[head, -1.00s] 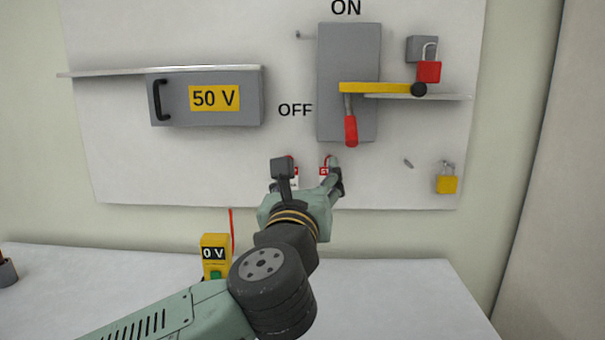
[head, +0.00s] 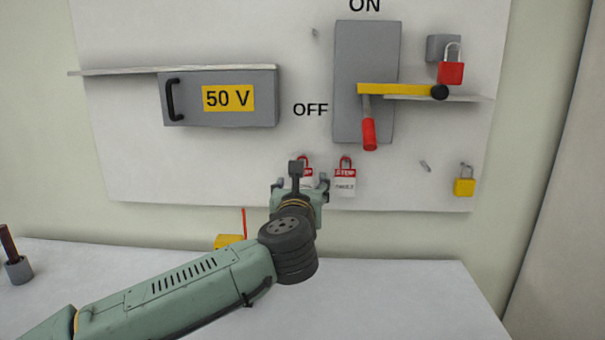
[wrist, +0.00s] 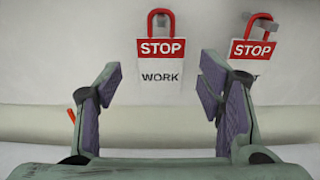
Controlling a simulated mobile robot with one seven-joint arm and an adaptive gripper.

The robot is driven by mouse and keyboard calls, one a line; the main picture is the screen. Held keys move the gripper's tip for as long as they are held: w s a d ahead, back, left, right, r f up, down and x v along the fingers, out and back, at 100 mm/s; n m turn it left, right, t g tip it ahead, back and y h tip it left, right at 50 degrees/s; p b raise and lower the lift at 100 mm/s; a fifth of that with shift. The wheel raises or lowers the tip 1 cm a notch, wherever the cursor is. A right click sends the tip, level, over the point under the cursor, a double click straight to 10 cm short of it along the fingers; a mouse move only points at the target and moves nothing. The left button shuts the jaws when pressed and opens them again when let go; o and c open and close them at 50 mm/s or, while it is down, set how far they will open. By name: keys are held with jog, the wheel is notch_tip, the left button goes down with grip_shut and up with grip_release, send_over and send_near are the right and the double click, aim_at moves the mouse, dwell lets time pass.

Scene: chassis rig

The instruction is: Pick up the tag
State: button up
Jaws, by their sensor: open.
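Two red and white STOP tags with red loops hang side by side low on the panel. The left tag (head: 306,173) is partly hidden behind my gripper in the head view. In the wrist view the left tag (wrist: 160,66) reads STOP and WORK and lies between and beyond the fingertips. The right tag (head: 345,178) hangs clear of my gripper in the head view; in the wrist view (wrist: 251,48) it is partly covered by the right finger. My gripper (head: 300,184) is open and empty, with fingers (wrist: 166,82) spread wide and pointing at the panel.
Above are a switch box (head: 364,60) with a red-handled lever (head: 369,134) and yellow bar (head: 397,89), a red padlock (head: 451,72) and a 50 V box (head: 218,98). A yellow padlock (head: 464,187) hangs at right. A yellow meter (head: 228,241) stands behind my arm.

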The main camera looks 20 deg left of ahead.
jog(key=shift+x, duration=1)
jog(key=c, duration=0.9)
jog(key=shift+w+d+r, duration=0.1)
jog(key=shift+r, duration=0.1)
